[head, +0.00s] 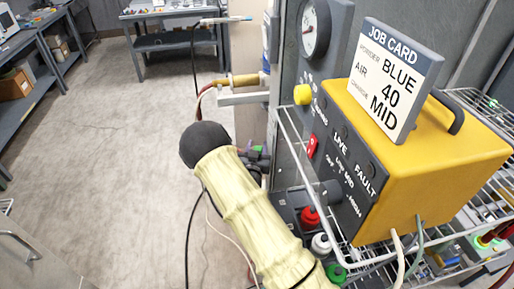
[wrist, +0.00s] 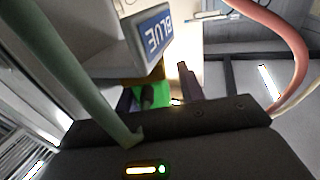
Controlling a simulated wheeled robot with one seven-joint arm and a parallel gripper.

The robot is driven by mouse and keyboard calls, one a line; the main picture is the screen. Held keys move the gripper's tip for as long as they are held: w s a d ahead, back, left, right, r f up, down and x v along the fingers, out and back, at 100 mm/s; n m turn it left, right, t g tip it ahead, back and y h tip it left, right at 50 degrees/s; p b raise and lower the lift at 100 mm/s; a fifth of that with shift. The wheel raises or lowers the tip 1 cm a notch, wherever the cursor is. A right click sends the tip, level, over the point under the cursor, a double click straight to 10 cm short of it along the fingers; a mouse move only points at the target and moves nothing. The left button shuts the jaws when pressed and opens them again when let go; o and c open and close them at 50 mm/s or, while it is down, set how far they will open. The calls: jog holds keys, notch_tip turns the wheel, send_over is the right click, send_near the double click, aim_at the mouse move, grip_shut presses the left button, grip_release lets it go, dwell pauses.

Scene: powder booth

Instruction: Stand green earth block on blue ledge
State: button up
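In the wrist view a bright green piece (wrist: 164,93), which looks like the green earth block, shows between the fingers of my gripper (wrist: 157,97). The purple-sided fingers stand apart, with a light gap on the block's right side. A dark part covers some of the green. A grey ledge-like body (wrist: 105,62) with a blue label (wrist: 155,32) reading BLUE, upside down, lies just beyond. In the head view my sleeved arm hides most of my gripper; only a small bit of green (head: 258,150) shows beside it.
A yellow powder unit (head: 440,150) with a job card (head: 396,80) sits on a wire rack at right. Red (head: 310,216), white (head: 321,244) and green (head: 336,272) caps stand below. A pink hose (wrist: 292,45) and a green hose (wrist: 85,75) pass near my gripper. Floor at left is clear.

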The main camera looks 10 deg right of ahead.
jog(key=shift+s+d+f+h, duration=0.2)
jog(key=shift+d+h, duration=0.1)
jog(key=shift+d, duration=0.35)
jog(key=shift+r+p, duration=0.5)
jog(key=shift+p, duration=0.35)
jog(key=r+p, duration=0.2)
jog(key=shift+w+r, duration=0.3)
jog(key=shift+r, duration=0.1)
jog(key=shift+a+f+b, duration=0.2)
jog(key=shift+a+b, duration=0.15)
jog(key=shift+a, duration=0.55)
jog(key=shift+a+r, duration=0.15)
jog(key=shift+a, duration=0.1)
jog(key=a+b, duration=0.1)
jog(key=a, duration=0.6)
jog(key=shift+a+r+b, duration=0.15)
jog(key=shift+r+b, duration=0.1)
jog(key=shift+b, duration=0.05)
